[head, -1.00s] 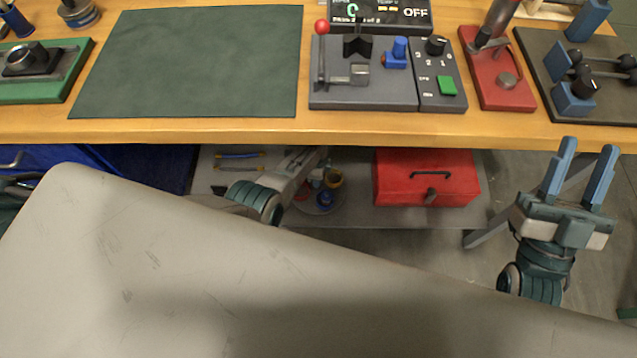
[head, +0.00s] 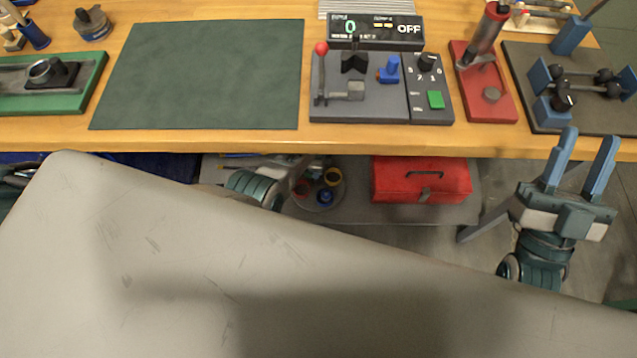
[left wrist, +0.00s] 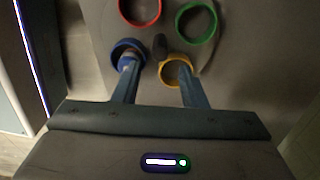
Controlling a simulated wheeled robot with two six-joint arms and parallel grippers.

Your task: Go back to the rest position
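My right gripper (head: 585,158) is open and empty, fingers pointing up, in front of the bench edge at the right of the head view. My left gripper (left wrist: 158,88) shows in the left wrist view with its two blue fingers apart and nothing visible clamped between them. Its fingertips overlap the blue ring (left wrist: 127,50) and the yellow ring (left wrist: 176,70) in the picture; I cannot tell whether they touch.
The wooden bench (head: 330,140) crosses the view, with a green mat (head: 200,75), a grey fixture (head: 360,100), a red press (head: 490,100) and a dark board (head: 590,110). Below are a red toolbox (head: 420,182) and a round tray with coloured rings (head: 322,190).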

